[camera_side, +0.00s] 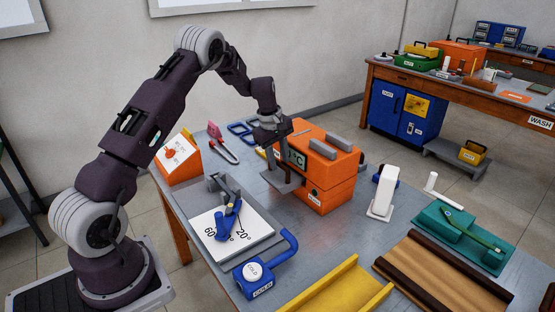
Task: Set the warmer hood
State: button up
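The warmer is an orange box (326,192) near the middle of the bench, with a display marked °C on its front. Its orange upper part (335,165), which looks like the hood, sits over the lower body with a dark seam between them. Two grey bars (323,149) lie on its top. My gripper (284,183) points down just in front of the warmer's left face, above a flat grey plate. Its fingers are small and dark here, so I cannot tell whether they are open, or whether they touch the warmer or plate.
A white angle sheet (212,245) with a blue and grey tool stands front left. A blue COLD unit (255,279), yellow channel (335,290), white stand (384,192), green tray (462,236) and brown board (440,275) surround the warmer. An orange sloped box (178,160) sits back left.

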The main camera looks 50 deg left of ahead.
notch_tip(320, 180, up, 7)
jog(key=s, duration=0.1)
jog(key=shift+s, duration=0.2)
dwell(0.4)
jog(key=s+d+r+m+t, duration=0.2)
jog(key=s+d+r+m, duration=0.8)
jog(key=s+d+r, duration=0.7)
jog(key=s+d+f+m, duration=0.1)
jog(key=s+d+m, duration=0.2)
jog(key=s, duration=0.5)
jog(key=s+d+m+t, duration=0.1)
jog(key=s+d+m, duration=0.3)
jog(key=s, duration=0.4)
jog(key=shift+s+f+m, duration=0.3)
jog(key=shift+f+m, duration=0.1)
jog(key=shift+m, duration=0.1)
